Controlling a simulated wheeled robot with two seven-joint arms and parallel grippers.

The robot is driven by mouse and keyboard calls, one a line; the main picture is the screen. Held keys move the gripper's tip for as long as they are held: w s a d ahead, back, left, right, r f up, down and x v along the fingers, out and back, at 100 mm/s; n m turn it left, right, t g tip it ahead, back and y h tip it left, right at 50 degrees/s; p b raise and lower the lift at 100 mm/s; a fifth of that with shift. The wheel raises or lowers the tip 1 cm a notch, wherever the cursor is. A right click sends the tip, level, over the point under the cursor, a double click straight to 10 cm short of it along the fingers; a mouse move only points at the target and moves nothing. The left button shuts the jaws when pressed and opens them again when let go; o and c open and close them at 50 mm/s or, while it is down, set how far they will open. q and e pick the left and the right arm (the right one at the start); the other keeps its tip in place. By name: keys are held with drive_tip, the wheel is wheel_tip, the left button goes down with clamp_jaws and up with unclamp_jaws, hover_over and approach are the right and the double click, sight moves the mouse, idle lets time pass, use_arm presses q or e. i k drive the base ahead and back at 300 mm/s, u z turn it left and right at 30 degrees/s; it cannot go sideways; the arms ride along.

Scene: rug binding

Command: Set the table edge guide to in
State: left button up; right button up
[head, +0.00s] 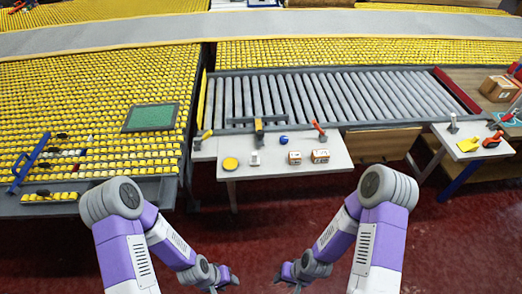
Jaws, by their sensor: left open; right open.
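A grey bar with an upright bracket (259,129) stands at the back edge of the small white table, in front of the rollers. It looks like the table edge guide, but its in or out setting cannot be told at this size. My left gripper (228,281) is open and empty, low over the red floor and well in front of the white table (345,158). My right gripper (288,277) is open and empty just to its right, also apart from the table. Both grippers are small and partly hidden by my own wrists.
The white table holds a yellow disc (230,163), a blue ball (283,139), small boxes (320,156) and upright levers. A roller conveyor (330,97) lies behind. Red floor lies clear in front.

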sight(258, 120)
drive_tip(key=u, duration=0.05)
drive_tip(key=k, duration=0.6)
drive_tip(key=z, duration=0.85)
drive_tip(key=i, duration=0.75)
drive_tip(key=u, duration=0.65)
drive_tip(key=i, duration=0.6)
drive_tip(key=u, duration=0.7)
